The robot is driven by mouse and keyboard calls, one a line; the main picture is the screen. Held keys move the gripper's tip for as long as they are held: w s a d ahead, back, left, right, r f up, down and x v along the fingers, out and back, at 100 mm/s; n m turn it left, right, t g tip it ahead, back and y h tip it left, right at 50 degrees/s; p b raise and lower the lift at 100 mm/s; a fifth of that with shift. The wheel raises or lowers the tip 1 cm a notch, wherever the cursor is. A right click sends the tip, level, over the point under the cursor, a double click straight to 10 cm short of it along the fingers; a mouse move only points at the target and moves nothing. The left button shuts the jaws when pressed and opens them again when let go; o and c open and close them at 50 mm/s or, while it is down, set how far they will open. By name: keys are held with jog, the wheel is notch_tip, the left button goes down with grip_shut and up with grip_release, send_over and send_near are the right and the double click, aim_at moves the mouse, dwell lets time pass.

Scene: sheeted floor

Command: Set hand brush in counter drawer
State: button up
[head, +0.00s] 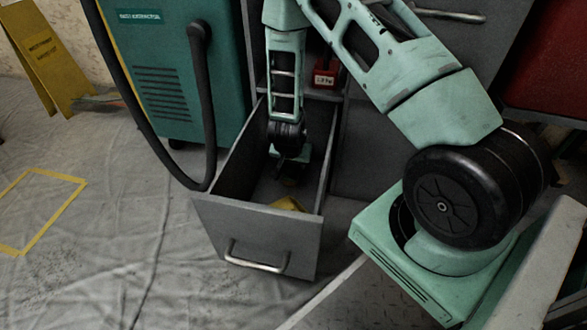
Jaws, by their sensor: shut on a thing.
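The counter drawer (258,237) is pulled out, with its grey front and metal handle towards me. My gripper (289,172) reaches down into the drawer, near its back half. It is shut on a small dark and yellowish thing (289,182), which I take to be the hand brush; the gripper and shadow hide most of it. I cannot tell whether it touches the drawer floor. A yellow thing (288,204) lies in the drawer nearer the front; its shape is partly cut off by the drawer front.
A green dust extractor (180,75) with a black hose (203,110) stands close left of the drawer. A red box (325,75) sits on a shelf behind. A yellow floor sign (45,55) stands far left. The sheeted floor at front left is clear, with a yellow taped outline.

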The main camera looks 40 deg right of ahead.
jog(key=shift+f, duration=0.1)
jog(key=shift+f, duration=0.1)
jog(key=o, duration=1.1)
jog(key=p+v, duration=0.6)
jog(key=v, duration=0.5)
jog(key=shift+w+d+p, duration=0.1)
jog(key=shift+p, duration=0.3)
jog(key=shift+a+r, duration=0.25)
jog(key=shift+r, duration=0.35)
